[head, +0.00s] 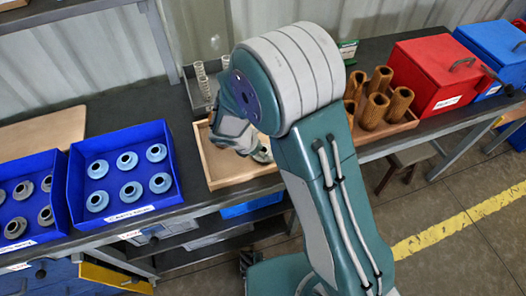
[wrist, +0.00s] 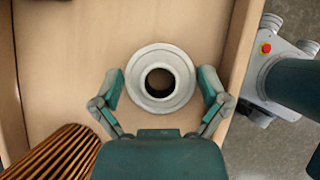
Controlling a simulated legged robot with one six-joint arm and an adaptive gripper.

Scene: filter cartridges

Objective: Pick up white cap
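The white cap (wrist: 138,69) shows in the wrist view as a round pale ring with a dark centre hole. It lies in a shallow wooden tray (wrist: 75,30). My gripper (wrist: 164,86) is open, with one finger on the left and one on the right of the cap. Small gaps seem to remain between the fingers and the cap's rim. In the head view my gripper (head: 262,153) is over the tray (head: 222,178), and my arm hides the cap.
A brown pleated cartridge (wrist: 55,155) lies at the wrist view's lower left. In the head view, blue bins (head: 128,212) with several blue-grey caps stand left. Several brown cartridges (head: 377,108) stand right in a tray, beside a red box (head: 432,80) and a blue box (head: 492,50).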

